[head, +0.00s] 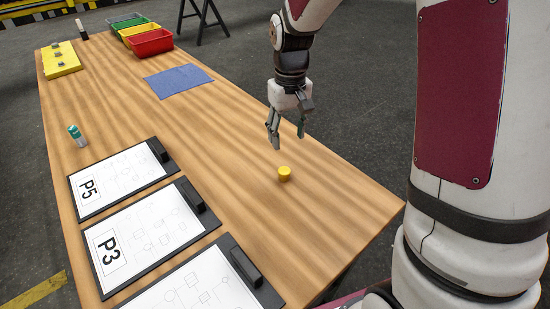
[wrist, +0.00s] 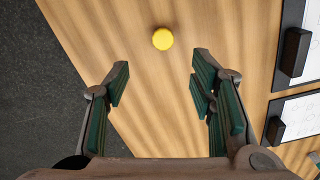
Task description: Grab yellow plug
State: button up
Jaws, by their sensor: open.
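The yellow plug (head: 284,173) is a small round cylinder standing on the wooden table near its right edge. In the wrist view the yellow plug (wrist: 163,39) lies beyond the fingertips, roughly midway between them. My gripper (head: 285,140) hangs above the table with its fingers pointing down, a little behind and above the plug in the head view. In the wrist view my gripper (wrist: 160,72) has its two green-padded fingers spread wide with nothing between them. It does not touch the plug.
Clipboards marked P5 (head: 122,178) and P3 (head: 146,235), plus another, line the table's near left. A glue-stick-like bottle (head: 77,136), blue cloth (head: 178,81), yellow block (head: 61,60) and red bin (head: 150,43) stand farther off. The wood around the plug (head: 320,185) is clear.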

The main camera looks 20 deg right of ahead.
send_over(285, 171)
jog(key=f, duration=0.8)
jog(key=shift+w+d+f, duration=0.1)
jog(key=shift+d+f, duration=0.15)
jog(key=shift+d, duration=0.05)
jog(key=shift+a+f+p, duration=0.2)
jog(key=shift+f+p, duration=0.1)
jog(key=shift+f, duration=1.05)
jog(key=shift+a+f+p, duration=0.15)
jog(key=shift+f+p, duration=0.1)
jog(key=shift+f, duration=1.05)
jog(key=c, duration=0.9)
